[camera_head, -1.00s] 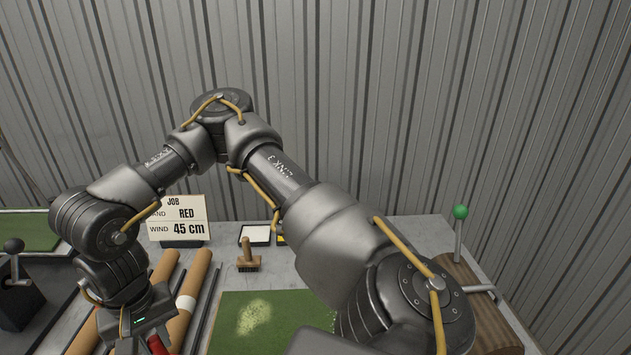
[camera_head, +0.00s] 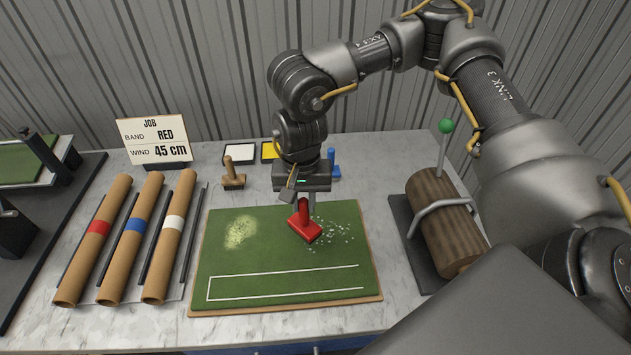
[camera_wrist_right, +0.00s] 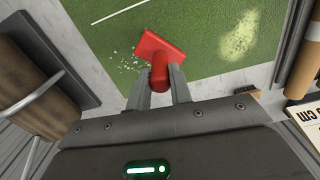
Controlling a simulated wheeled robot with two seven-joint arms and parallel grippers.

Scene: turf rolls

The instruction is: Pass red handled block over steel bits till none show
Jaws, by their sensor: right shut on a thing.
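The red handled block (camera_head: 305,226) is in my right gripper (camera_head: 301,200), whose fingers are shut on its handle. It is at the green turf mat, at the left edge of a patch of pale steel bits (camera_head: 334,234). I cannot tell whether it touches the turf. In the right wrist view the red block (camera_wrist_right: 160,50) is between the fingers (camera_wrist_right: 160,85), and some bits (camera_wrist_right: 128,58) show beside it. The turf mat (camera_head: 290,270) also bears a yellowish patch (camera_head: 240,232) at left and white lines. My left gripper is not in view.
Cardboard tubes with red (camera_head: 97,228), blue (camera_head: 134,225) and white (camera_head: 172,224) bands lie at left. A wooden-handled brush (camera_head: 233,175), a blue-handled tool (camera_head: 334,165) and a JOB sign (camera_head: 153,140) stand behind the mat.

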